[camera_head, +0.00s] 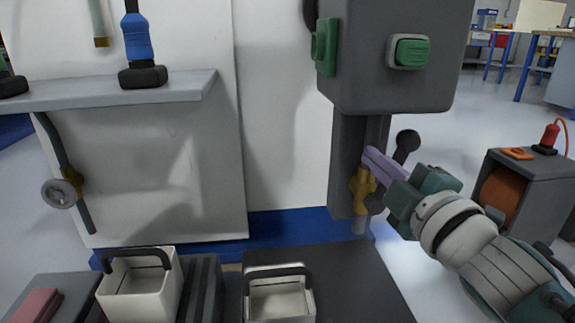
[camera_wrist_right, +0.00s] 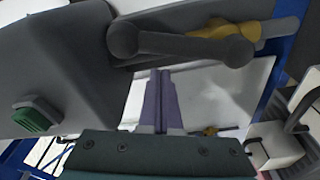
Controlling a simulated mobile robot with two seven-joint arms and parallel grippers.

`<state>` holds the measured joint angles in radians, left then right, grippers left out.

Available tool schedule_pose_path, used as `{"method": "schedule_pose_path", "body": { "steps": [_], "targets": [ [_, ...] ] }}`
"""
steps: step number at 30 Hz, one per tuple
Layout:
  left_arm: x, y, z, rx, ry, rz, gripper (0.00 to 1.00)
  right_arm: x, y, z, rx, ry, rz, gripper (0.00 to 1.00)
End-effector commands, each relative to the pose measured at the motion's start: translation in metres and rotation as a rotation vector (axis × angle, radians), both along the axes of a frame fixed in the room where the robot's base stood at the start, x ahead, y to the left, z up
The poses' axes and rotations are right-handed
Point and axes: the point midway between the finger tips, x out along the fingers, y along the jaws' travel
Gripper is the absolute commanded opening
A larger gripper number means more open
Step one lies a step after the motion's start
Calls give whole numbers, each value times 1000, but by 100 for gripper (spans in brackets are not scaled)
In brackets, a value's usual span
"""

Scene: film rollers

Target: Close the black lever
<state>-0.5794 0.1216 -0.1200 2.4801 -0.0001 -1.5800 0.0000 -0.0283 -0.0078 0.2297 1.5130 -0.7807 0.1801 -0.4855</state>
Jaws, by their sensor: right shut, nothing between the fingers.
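The black lever (camera_head: 406,143) has a round ball end and sits at a yellow valve fitting (camera_head: 362,184) under the grey machine housing. It slants up and right from the fitting, partly hidden behind my right gripper. My right gripper (camera_head: 368,156) is shut and empty, its purple fingers in front of the lever near the fitting. In the right wrist view, the lever (camera_wrist_right: 180,45) runs across the top, from its ball at left to the yellow fitting (camera_wrist_right: 222,29). The shut fingertips (camera_wrist_right: 160,74) point just below it; contact cannot be told. My left gripper is out of view.
The grey housing (camera_head: 390,85) with green buttons (camera_head: 411,52) hangs above the lever. A grey shelf (camera_head: 185,91) is at left. Two white bins (camera_head: 140,290) (camera_head: 280,303) stand at the front. An orange-reel box (camera_head: 535,185) stands right of my arm.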

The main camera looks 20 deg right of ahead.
Motion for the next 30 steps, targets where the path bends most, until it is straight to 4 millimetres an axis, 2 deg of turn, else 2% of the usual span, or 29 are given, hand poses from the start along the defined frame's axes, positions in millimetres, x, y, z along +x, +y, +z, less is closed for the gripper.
{"method": "schedule_pose_path", "body": {
  "steps": [6,30],
  "targets": [
    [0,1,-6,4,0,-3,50,-7,-15,-5,0,-2,0,0],
    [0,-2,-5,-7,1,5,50,-9,-21,-5,65,-17,1,0]
  ]
}}
